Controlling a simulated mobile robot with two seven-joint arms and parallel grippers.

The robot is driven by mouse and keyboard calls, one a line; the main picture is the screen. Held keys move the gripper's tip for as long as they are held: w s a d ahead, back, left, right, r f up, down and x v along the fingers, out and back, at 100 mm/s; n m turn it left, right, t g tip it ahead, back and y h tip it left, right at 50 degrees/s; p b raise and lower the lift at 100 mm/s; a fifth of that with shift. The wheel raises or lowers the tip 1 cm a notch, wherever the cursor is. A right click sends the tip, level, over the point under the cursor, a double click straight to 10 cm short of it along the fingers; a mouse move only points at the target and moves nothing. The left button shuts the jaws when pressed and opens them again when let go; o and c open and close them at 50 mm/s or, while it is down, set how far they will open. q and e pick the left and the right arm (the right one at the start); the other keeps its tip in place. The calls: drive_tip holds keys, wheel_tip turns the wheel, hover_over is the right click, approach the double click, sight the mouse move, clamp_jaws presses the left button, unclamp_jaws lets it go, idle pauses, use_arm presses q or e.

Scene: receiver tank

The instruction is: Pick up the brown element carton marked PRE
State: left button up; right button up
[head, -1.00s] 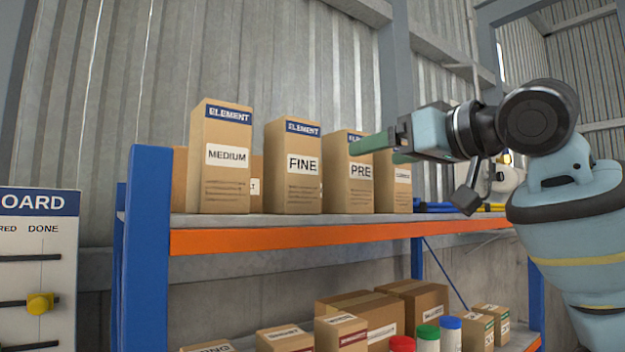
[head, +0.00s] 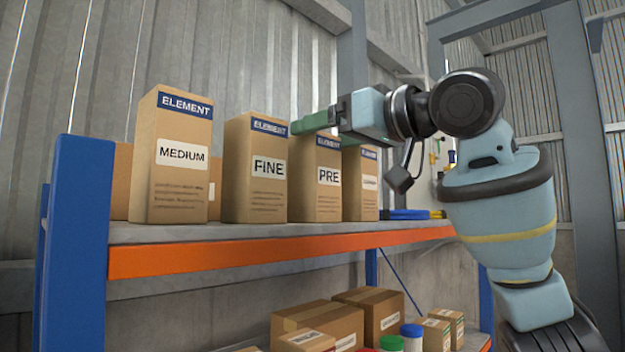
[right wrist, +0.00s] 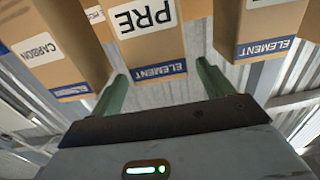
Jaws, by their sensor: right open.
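The brown PRE carton (head: 328,182) stands upright on the upper shelf, between the FINE carton (head: 254,176) and a CARBON carton (head: 361,187). My right gripper (head: 308,125) is at the top of the PRE carton and hides part of its upper edge. Its green fingers are open. In the right wrist view the PRE carton (right wrist: 148,45) appears upside down, in line with the gap between the fingers (right wrist: 160,72). I cannot tell whether the fingers touch it. My left gripper is out of view.
The MEDIUM carton (head: 180,185) stands left of FINE. The CARBON carton (right wrist: 45,45) and FINE carton (right wrist: 262,30) flank PRE closely. The orange shelf beam (head: 250,250) runs below.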

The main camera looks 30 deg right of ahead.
sight(305, 143)
drive_tip(key=shift+f+x, duration=0.2)
drive_tip(key=shift+x, duration=1.1)
drive_tip(key=shift+f+x, duration=0.2)
drive_tip(key=shift+x, duration=1.05)
drive_tip(key=shift+s+a, duration=0.1)
drive_tip(key=c, duration=1.5)
drive_tip(key=shift+r, duration=0.1)
